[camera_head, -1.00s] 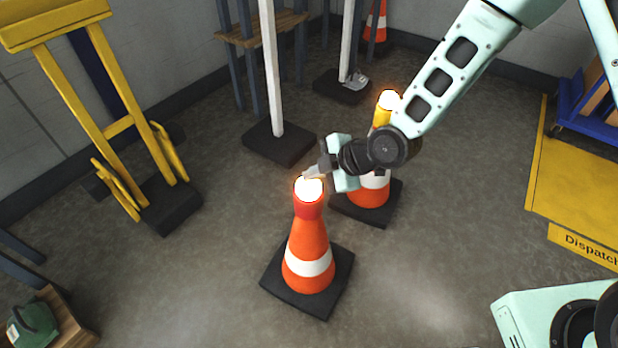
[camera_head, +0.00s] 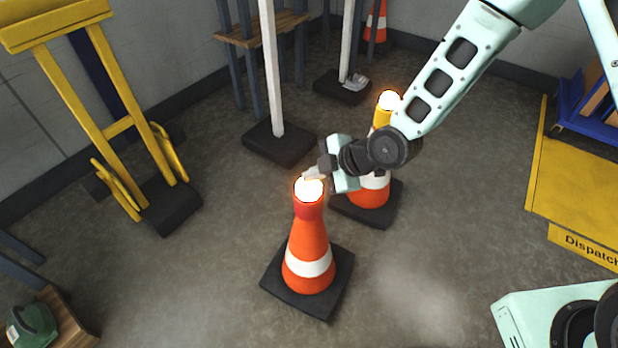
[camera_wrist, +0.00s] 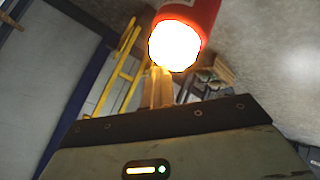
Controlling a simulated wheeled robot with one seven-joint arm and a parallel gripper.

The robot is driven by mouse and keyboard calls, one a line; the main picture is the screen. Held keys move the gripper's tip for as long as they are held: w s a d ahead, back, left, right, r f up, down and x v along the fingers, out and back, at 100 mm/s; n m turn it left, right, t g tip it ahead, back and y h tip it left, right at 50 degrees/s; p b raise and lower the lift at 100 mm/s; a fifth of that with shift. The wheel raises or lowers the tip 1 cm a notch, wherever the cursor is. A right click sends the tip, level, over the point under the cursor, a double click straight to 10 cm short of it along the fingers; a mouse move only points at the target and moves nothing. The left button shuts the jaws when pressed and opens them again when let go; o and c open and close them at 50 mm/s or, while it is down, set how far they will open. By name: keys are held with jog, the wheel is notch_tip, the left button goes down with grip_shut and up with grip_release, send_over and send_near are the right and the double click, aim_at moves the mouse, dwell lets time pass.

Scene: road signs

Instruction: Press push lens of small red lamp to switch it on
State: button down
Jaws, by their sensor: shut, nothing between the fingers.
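The small red lamp (camera_head: 309,208) sits on top of the orange and white cone (camera_head: 308,252) in the middle of the floor. Its push lens (camera_head: 308,188) glows bright white-orange. In the wrist view the glowing lens (camera_wrist: 175,46) and the red lamp body (camera_wrist: 197,12) are just beyond my fingertips. My gripper (camera_head: 308,175) is shut and empty, at the upper edge of the lens. In the wrist view my gripper fingers (camera_wrist: 159,76) reach to the lens's lower edge; glare hides whether they touch it.
A second cone (camera_head: 369,192) with a yellow lamp (camera_head: 382,116), also glowing, stands behind my gripper. White posts on black bases stand behind. A yellow hand truck (camera_head: 110,115) is at left, a yellow platform (camera_head: 575,190) at right. Floor around the front cone is clear.

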aim_at(315, 184)
jog(key=shift+s+d+f, duration=0.2)
jog(key=shift+d+f, duration=0.05)
jog(key=shift+f, duration=0.25)
jog(key=shift+s+f+b, duration=0.1)
jog(key=shift+f+b, duration=0.35)
jog(key=shift+b, duration=0.05)
jog(key=shift+d+r, duration=0.1)
dwell(0.5)
jog(key=shift+r+p, duration=2.5)
jog(key=shift+r, duration=0.75)
jog(key=shift+a, duration=0.2)
jog(key=s+d+r+m+g+h, duration=0.2)
jog(key=s+d+r+m+h, duration=0.25)
jog(key=s+r+m, duration=0.4)
jog(key=s+d+r+m+g+h, duration=0.25)
jog(key=s+d+r+m, duration=0.3)
jog(key=s+r, duration=0.6)
jog(key=s+r+p, duration=0.3)
jog(key=r+p, duration=1.9)
jog(key=p, duration=0.3)
jog(key=shift+d+r+h, duration=0.25)
jog(key=shift+d+h, duration=0.05)
